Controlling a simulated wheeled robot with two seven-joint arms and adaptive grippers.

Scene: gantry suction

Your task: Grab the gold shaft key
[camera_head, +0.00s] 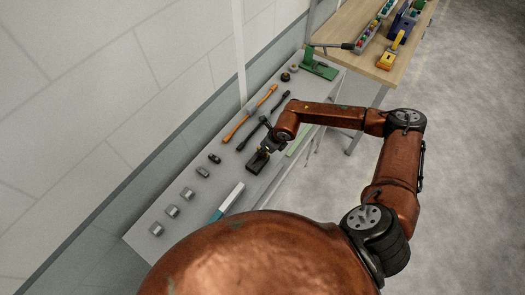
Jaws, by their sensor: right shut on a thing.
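My right gripper (264,154) is dark and small in the head view. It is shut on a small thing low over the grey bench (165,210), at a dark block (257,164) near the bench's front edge. The jaws hide most of what they hold, and the gold shaft key cannot be made out clearly apart from them. I cannot tell whether the held thing touches the block or the bench. My left gripper is not in view.
An orange bar tool (250,114) and a dark bar tool (283,102) lie behind the gripper. A green press (318,66) stands at the far end, by a wooden table (350,25).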

